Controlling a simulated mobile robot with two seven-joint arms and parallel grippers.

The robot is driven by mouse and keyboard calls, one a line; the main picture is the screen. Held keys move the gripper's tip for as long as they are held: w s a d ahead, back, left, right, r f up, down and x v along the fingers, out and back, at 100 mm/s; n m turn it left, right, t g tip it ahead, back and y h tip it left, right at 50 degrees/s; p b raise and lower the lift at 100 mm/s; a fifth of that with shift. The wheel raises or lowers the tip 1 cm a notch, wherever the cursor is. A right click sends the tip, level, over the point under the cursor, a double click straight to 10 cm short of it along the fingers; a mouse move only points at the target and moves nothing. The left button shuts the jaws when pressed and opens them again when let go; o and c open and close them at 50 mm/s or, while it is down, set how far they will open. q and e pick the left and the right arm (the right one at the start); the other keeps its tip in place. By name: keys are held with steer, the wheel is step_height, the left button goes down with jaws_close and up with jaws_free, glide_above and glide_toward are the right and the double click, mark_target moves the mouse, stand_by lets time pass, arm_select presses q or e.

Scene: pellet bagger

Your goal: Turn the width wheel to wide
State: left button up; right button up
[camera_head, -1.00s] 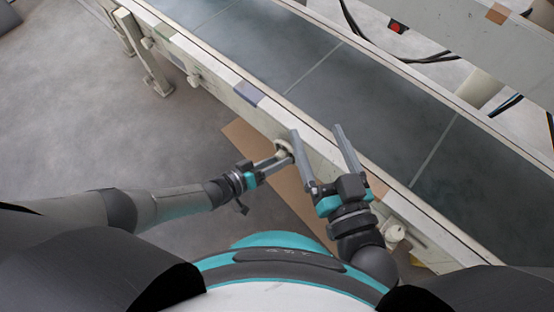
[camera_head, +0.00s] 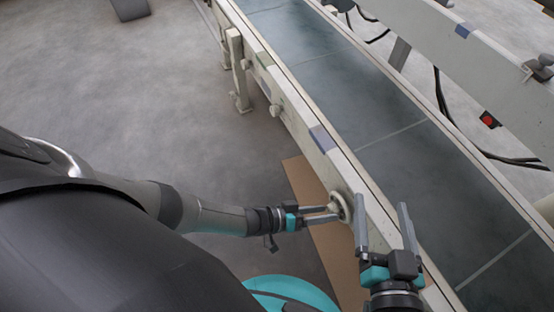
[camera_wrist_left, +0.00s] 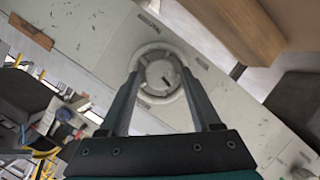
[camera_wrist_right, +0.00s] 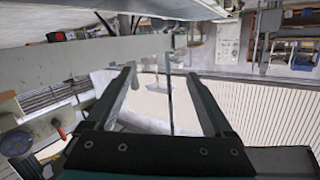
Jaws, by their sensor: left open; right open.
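The width wheel, a pale round knob, (camera_head: 341,206) sits on the side of the conveyor's cream rail. My right gripper (camera_head: 382,215) is open and empty, just right of the wheel near the rail and belt edge. Its fingers partly cover the rail.
The grey conveyor belt (camera_head: 375,110) runs diagonally behind the rail (camera_head: 290,105). A blue-grey patch (camera_head: 322,138) marks the rail. A brown board (camera_head: 310,185) lies below. A red button (camera_head: 489,120) is on the far frame. Open floor (camera_head: 130,110) is at left.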

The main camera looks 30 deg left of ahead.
arm_select(q)
steer(key=p+v, duration=0.5)
steer(key=v, duration=0.8)
steer(key=shift+s+a, duration=0.25)
steer(key=shift+s, duration=0.05)
arm_select(e)
steer(key=s+d+f+g+h, duration=0.2)
steer(key=s+d+g+h, duration=0.2)
steer(key=d+g, duration=0.4)
steer(key=shift+d+g+h, duration=0.4)
steer(key=shift+d, duration=0.2)
arm_select(q)
steer(key=shift+r, duration=0.1)
